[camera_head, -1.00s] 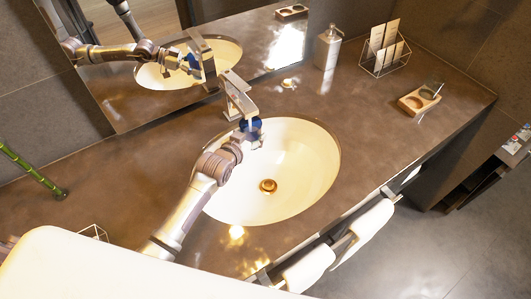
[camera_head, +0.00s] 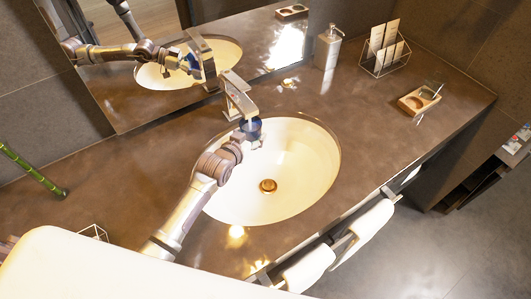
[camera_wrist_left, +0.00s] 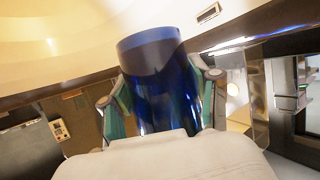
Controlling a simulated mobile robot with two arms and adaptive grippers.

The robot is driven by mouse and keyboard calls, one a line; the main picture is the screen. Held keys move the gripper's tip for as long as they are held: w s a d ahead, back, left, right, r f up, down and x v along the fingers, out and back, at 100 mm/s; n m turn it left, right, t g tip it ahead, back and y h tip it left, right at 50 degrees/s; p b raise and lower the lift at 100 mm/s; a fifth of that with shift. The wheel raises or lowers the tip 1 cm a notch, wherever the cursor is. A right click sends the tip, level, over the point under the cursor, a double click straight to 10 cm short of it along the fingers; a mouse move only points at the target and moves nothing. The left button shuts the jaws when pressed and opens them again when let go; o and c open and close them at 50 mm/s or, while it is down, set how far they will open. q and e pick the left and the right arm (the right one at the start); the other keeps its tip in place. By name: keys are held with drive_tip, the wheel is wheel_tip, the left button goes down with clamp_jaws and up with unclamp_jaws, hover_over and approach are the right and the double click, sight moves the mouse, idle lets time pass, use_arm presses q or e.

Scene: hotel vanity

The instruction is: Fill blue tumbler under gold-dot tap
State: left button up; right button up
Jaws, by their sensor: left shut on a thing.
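The blue tumbler (camera_head: 250,126) is in my left gripper (camera_head: 252,140), over the back of the white basin. It sits directly below the outlet of the metal tap (camera_head: 238,97). A small mark shows on the tap's top, too small to tell its colour. In the left wrist view the translucent blue tumbler (camera_wrist_left: 160,78) stands between the two green-padded fingers of the left gripper (camera_wrist_left: 160,100), which are shut on it. A pale streak shows between the tap and the tumbler; I cannot tell whether it is running water. The water level inside is not visible. My right gripper is not in view.
The oval basin (camera_head: 312,165) has a copper drain (camera_head: 268,186). A soap dispenser (camera_head: 328,46), a wire card rack (camera_head: 384,52) and a wooden holder (camera_head: 418,99) stand at the back right. The mirror (camera_head: 210,30) borders the back. Towels (camera_head: 308,268) hang in front.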

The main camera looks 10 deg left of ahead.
use_arm(q)
drive_tip(key=shift+s+d+r+p, duration=0.15)
drive_tip(key=shift+s+d+p, duration=0.15)
drive_tip(key=shift+d+p, duration=0.1)
drive_tip(key=s+d+p, duration=0.3)
drive_tip(key=s+d, duration=0.2)
drive_tip(key=shift+s+d, duration=0.15)
drive_tip(key=shift+s, duration=0.05)
wheel_tip(320, 180, up, 9)
drive_tip(key=s+d+p, duration=0.2)
drive_tip(key=p, duration=0.7)
drive_tip(key=shift+p, duration=0.3)
drive_tip(key=shift+f, duration=0.2)
